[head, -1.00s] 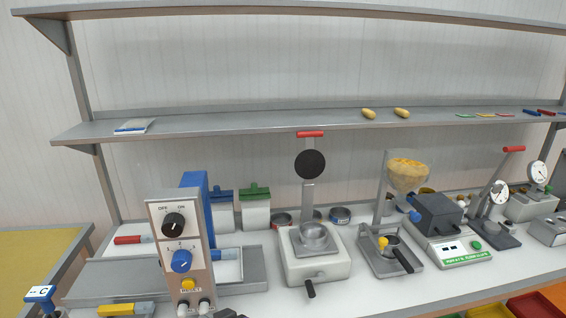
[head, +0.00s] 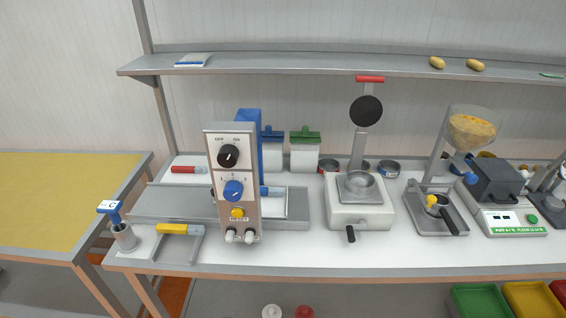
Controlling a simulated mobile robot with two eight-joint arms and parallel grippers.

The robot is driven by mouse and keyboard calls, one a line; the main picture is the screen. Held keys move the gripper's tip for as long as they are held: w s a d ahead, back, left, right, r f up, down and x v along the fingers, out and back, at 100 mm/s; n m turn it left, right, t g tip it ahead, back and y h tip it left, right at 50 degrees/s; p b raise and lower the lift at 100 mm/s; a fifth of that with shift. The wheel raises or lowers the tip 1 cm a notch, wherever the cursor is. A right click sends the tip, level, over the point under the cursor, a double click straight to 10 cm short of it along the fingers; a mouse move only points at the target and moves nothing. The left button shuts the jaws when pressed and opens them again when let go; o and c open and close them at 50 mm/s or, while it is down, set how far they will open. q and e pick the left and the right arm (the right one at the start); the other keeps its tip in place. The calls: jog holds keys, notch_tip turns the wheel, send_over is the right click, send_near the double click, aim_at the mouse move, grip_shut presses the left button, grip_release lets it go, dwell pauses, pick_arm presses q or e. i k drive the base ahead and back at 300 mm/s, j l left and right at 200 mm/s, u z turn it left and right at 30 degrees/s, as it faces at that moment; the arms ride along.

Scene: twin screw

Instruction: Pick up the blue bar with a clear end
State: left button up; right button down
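The blue bar (head: 264,191) lies on the grey tray of the machine, partly hidden behind the upright control panel. Its blue part shows just right of the panel, with the pale clear end pointing right. A red bar (head: 183,170) with a clear end lies behind the tray at the left. A yellow bar (head: 173,229) with a clear end lies on a grey holder at the front left. Neither of my grippers is in view.
The control panel (head: 232,183) with knobs stands in front of the blue bar. A cup with a blue-handled tool (head: 124,236) stands at the bench's left end. A press (head: 360,210) stands to the right. A shelf (head: 330,62) runs above. A yellow-topped table (head: 50,200) is at left.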

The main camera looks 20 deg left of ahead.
aim_at(271, 192)
jog(key=l, duration=0.3)
jog(key=i+l, duration=0.15)
jog(key=l, duration=0.15)
jog(key=l+u, duration=0.15)
jog(key=u, duration=0.2)
jog(key=l+u, duration=0.2)
jog(key=u, duration=0.15)
jog(key=l+u, duration=0.2)
jog(key=u, duration=0.15)
jog(key=i+j+u, duration=0.1)
jog(key=i+u, duration=0.15)
jog(key=i, duration=0.25)
jog(key=i+u, duration=0.3)
jog(key=i, duration=0.2)
